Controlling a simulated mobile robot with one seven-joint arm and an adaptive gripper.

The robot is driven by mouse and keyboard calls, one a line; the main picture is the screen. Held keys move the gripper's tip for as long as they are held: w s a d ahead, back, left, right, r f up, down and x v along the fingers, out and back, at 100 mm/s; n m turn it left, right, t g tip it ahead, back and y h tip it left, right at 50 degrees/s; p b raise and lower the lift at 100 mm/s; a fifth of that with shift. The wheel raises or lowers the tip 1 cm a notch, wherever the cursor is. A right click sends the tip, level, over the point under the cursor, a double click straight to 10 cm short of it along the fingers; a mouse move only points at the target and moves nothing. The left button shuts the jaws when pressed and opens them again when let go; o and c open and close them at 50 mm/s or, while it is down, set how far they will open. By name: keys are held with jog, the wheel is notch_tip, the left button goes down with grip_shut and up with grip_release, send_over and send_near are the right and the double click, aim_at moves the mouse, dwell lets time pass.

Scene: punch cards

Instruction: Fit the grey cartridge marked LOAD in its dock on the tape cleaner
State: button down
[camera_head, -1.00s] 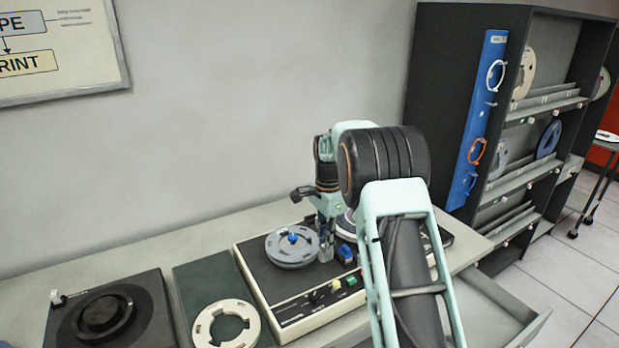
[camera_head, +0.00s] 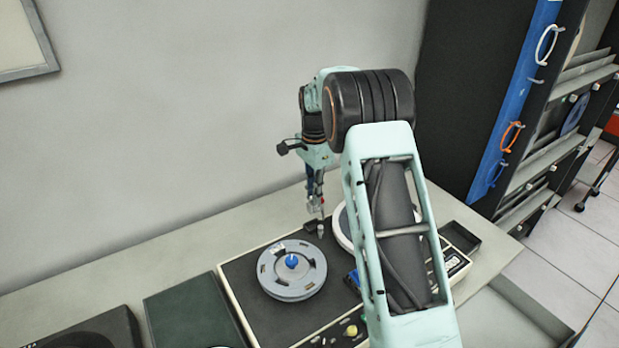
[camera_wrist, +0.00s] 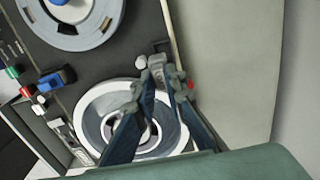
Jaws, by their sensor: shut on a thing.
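The tape cleaner is the dark-topped machine (camera_head: 238,285) with a cream rim, on the bench. Its left reel (camera_head: 270,285) has a blue hub; a white reel (camera_head: 341,235) is partly behind my arm. In the wrist view my gripper (camera_wrist: 160,82) is shut on a small grey piece, seemingly the cartridge (camera_wrist: 157,64), by the deck's back edge and between the two reels. A pale round post (camera_wrist: 140,62) stands right beside it. In the head view my gripper (camera_head: 317,207) is over the rear of the deck. The LOAD mark is not legible, and I cannot pick out the dock.
Coloured switches and a blue block (camera_wrist: 57,79) line the machine's front. A dark green mat (camera_head: 188,310) lies left of it. The grey bench (camera_head: 120,265) is clear behind, up to the wall. A dark shelf unit (camera_head: 445,130) stands at right.

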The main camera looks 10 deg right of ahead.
jog(key=shift+w, duration=0.45)
jog(key=shift+s+f+b, duration=0.1)
jog(key=shift+f+b, duration=0.5)
jog(key=shift+f, duration=0.1)
jog(key=shift+f+b, duration=1.05)
jog(key=shift+f, duration=0.65)
jog(key=shift+f+b, duration=0.75)
jog(key=shift+f, duration=0.9)
jog(key=c, duration=1.9)
grip_release()
jog(key=shift+c, duration=0.9)
